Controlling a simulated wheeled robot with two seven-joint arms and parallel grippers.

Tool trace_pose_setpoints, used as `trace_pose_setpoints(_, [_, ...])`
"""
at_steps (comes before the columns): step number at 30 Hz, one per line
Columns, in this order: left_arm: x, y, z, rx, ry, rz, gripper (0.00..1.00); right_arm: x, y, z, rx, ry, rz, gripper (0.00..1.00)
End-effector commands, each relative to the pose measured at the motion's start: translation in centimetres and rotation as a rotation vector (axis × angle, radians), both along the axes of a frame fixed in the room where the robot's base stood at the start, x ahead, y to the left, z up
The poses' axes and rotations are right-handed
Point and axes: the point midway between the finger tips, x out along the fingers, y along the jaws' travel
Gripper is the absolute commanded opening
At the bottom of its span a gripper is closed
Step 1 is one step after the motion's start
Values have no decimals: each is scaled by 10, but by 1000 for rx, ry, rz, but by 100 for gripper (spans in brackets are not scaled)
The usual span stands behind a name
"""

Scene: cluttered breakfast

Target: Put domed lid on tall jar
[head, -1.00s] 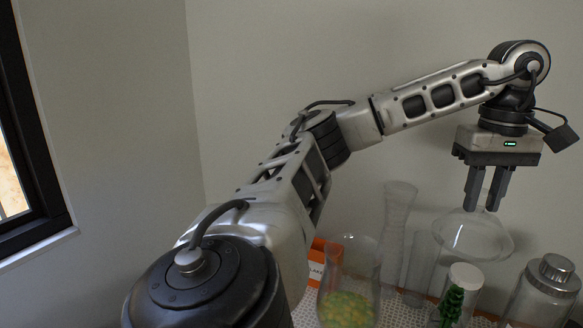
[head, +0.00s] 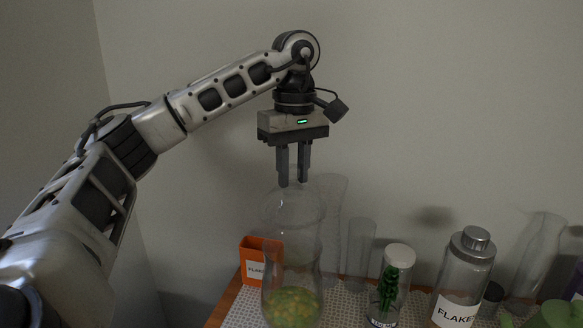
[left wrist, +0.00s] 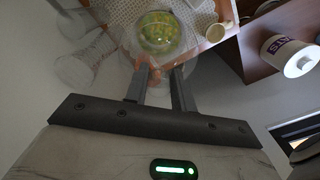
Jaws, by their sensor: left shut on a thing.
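My left gripper (head: 293,180) is shut on the top of the clear domed lid (head: 292,208) and points straight down. The lid is upright, its wide rim facing down, over the tall jar (head: 291,298). The jar is clear glass with green and yellow pieces in its lower part. Lid and jar overlap in the head view, and I cannot tell whether they touch. In the left wrist view the jar's contents (left wrist: 159,32) show just beyond the fingertips (left wrist: 162,80); the lid is faint there. My right gripper is not in view.
An orange box (head: 250,262) stands just left of the jar. Right of it are clear tall glasses (head: 360,250), a white-capped jar with a green thing inside (head: 390,280) and a metal-lidded flakes jar (head: 465,275).

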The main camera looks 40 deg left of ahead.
Motion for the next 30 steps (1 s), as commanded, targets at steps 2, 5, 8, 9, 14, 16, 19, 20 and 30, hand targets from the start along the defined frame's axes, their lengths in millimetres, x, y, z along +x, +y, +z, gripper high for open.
trace_pose_setpoints(2, [0,-2,-2,1,8,-2,0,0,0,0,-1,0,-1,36])
trace_pose_setpoints(5, [0,-1,-9,1,8,-1,0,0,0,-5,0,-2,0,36])
trace_pose_setpoints(8, [0,-1,-17,2,8,-1,0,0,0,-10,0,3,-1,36])
trace_pose_setpoints(9, [0,-1,-21,2,8,-1,0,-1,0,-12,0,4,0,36])
trace_pose_setpoints(14, [-1,-1,-37,2,8,-2,0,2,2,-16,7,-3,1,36])
trace_pose_setpoints(16, [0,-1,-44,2,8,-2,0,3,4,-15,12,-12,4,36])
trace_pose_setpoints(19, [0,-1,-51,1,6,-1,0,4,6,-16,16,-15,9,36])
trace_pose_setpoints(20, [0,-1,-53,1,6,-1,0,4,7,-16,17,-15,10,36])
trace_pose_setpoints(30, [0,-1,-58,1,5,-1,0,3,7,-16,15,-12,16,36])
